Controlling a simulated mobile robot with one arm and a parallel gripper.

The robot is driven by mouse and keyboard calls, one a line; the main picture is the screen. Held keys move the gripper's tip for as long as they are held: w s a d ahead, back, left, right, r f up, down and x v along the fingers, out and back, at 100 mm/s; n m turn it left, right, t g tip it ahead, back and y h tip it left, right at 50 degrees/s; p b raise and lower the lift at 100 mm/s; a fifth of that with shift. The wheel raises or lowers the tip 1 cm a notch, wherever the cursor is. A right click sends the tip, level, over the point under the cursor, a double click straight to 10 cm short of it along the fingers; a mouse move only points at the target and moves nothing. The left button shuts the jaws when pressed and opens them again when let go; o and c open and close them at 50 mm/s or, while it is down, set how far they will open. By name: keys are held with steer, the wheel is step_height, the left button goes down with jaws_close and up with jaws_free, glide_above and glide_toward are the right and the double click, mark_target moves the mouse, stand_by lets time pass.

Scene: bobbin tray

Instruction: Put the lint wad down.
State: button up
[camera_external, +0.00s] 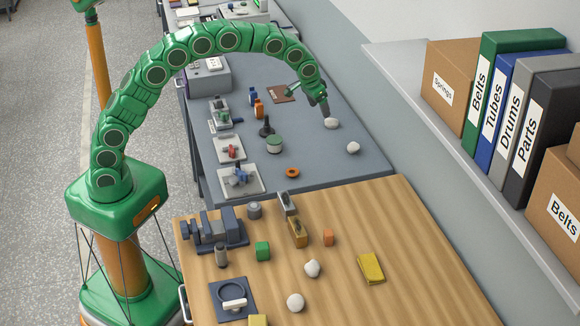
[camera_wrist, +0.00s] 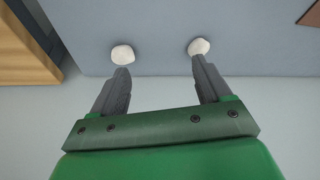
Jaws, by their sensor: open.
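A white lint wad (camera_external: 332,123) lies on the grey bench just below my gripper (camera_external: 325,110). A second white wad (camera_external: 353,147) lies on the same bench, closer to the wooden table. In the wrist view my gripper (camera_wrist: 160,63) has its two fingers spread wide with nothing between them. One wad (camera_wrist: 199,45) shows just past the right fingertip, and the other wad (camera_wrist: 122,54) just past the left fingertip. I cannot tell whether either finger touches a wad.
Two more white lumps (camera_external: 312,268) (camera_external: 295,302) lie on the wooden table (camera_external: 430,280) in front. An orange ring (camera_external: 292,173), a green-topped container (camera_external: 274,144) and a brown board (camera_external: 281,94) are on the grey bench (camera_external: 330,165). A shelf with binders (camera_external: 515,100) runs along the right wall.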

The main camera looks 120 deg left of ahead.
steer(key=s+d+r+m+h, duration=0.1)
steer(key=s+d+r+m, duration=0.15)
steer(key=d, duration=1.05)
steer(key=s+d+r+m+g+h, duration=0.1)
steer(key=s+d+r+m, duration=0.15)
steer(key=d, duration=0.95)
steer(key=s+d+r+m+h, duration=0.1)
steer(key=d+r, duration=0.3)
steer(key=d, duration=0.9)
steer(key=s+d+f+m+g, duration=0.1)
steer(key=s+d+m, duration=0.2)
steer(key=s+d, duration=0.7)
steer(key=s+d+f+m+g, duration=0.1)
steer(key=s+d+m, duration=0.2)
steer(key=s+d, duration=0.7)
steer(key=s, duration=0.8)
steer(key=shift+d+f+g, duration=0.25)
steer(key=shift+g, duration=0.05)
steer(key=shift+o, duration=0.6)
